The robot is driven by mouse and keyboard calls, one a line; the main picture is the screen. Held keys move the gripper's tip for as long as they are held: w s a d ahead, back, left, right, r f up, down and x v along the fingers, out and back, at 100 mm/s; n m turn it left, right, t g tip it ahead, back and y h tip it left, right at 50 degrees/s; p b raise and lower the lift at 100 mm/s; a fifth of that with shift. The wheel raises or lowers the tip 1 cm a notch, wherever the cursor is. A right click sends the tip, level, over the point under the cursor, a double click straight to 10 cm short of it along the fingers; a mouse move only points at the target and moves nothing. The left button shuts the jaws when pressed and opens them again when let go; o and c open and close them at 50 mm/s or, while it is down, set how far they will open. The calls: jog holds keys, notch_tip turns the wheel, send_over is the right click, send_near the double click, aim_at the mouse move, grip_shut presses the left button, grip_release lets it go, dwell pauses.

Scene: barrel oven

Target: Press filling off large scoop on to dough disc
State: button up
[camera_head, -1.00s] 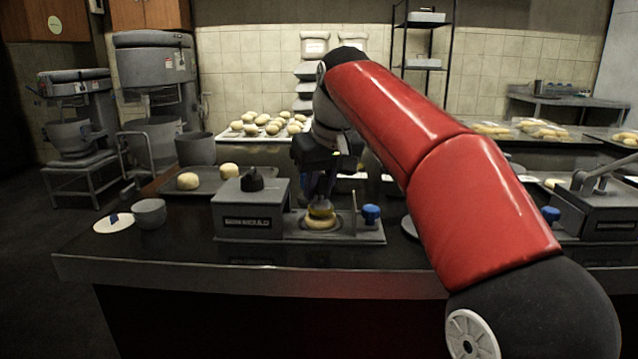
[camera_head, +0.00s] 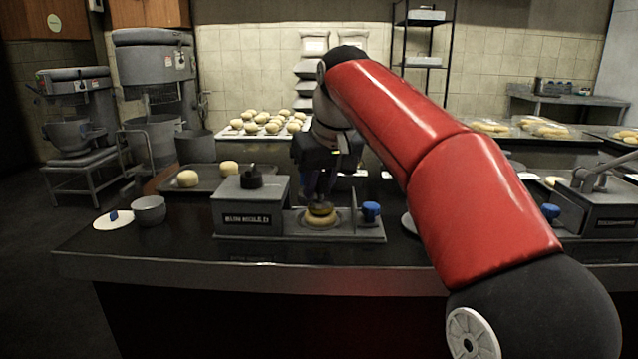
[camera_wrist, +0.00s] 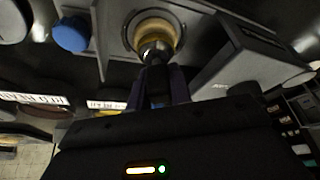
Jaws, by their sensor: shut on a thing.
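The dough disc (camera_head: 321,222) lies on the grey plate of the machine in the middle of the counter. The large scoop (camera_wrist: 155,44) is held by my gripper (camera_head: 320,196), pointing down, with its yellowish head right over the disc. In the wrist view my gripper (camera_wrist: 157,84) has its fingers closed around the scoop's dark handle. The scoop's head covers much of the disc, so I cannot tell how much filling is on it or whether the two touch.
The machine's grey box (camera_head: 251,207) stands left of the scoop. An upright plate and a blue knob (camera_head: 371,211) stand to the right. A grey bowl (camera_head: 149,210) and a white disc (camera_head: 114,221) are at the left. A tray with dough balls (camera_head: 205,178) lies behind.

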jog(key=shift+f, duration=0.3)
dwell(0.7)
notch_tip(320, 180, up, 3)
jog(key=p, duration=0.2)
jog(key=shift+p, duration=0.35)
jog(key=shift+r, duration=2.05)
jog(key=shift+s, duration=0.1)
